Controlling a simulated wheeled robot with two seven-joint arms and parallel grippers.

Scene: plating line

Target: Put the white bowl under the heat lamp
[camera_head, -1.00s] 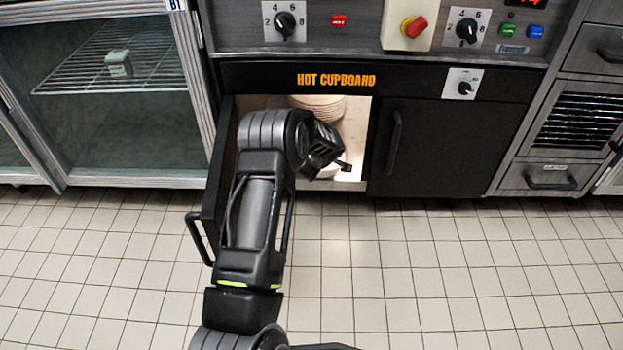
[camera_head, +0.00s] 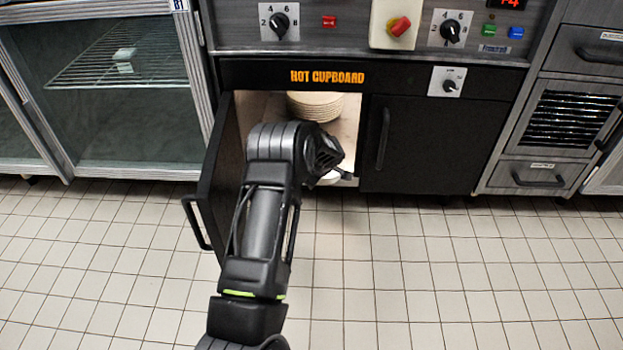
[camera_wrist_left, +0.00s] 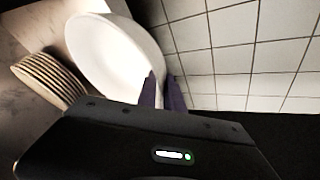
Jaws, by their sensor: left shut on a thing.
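The white bowl (camera_wrist_left: 105,50) fills the upper left of the left wrist view, tilted in the picture. My left gripper (camera_wrist_left: 162,92) is shut on its rim, one finger inside the bowl and one outside. In the head view only a white edge of the bowl (camera_head: 331,177) shows below my left wrist, at the mouth of the open hot cupboard (camera_head: 350,130). My left fingers are mostly hidden there by the arm. The heat lamp is not in view. My right gripper is not in view.
A stack of plates (camera_head: 316,106) stands inside the cupboard behind the bowl; it also shows in the wrist view (camera_wrist_left: 48,78). The open cupboard door (camera_head: 220,175) stands out left of my arm. The right door (camera_head: 425,145) is shut. The tiled floor (camera_head: 450,270) in front is clear.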

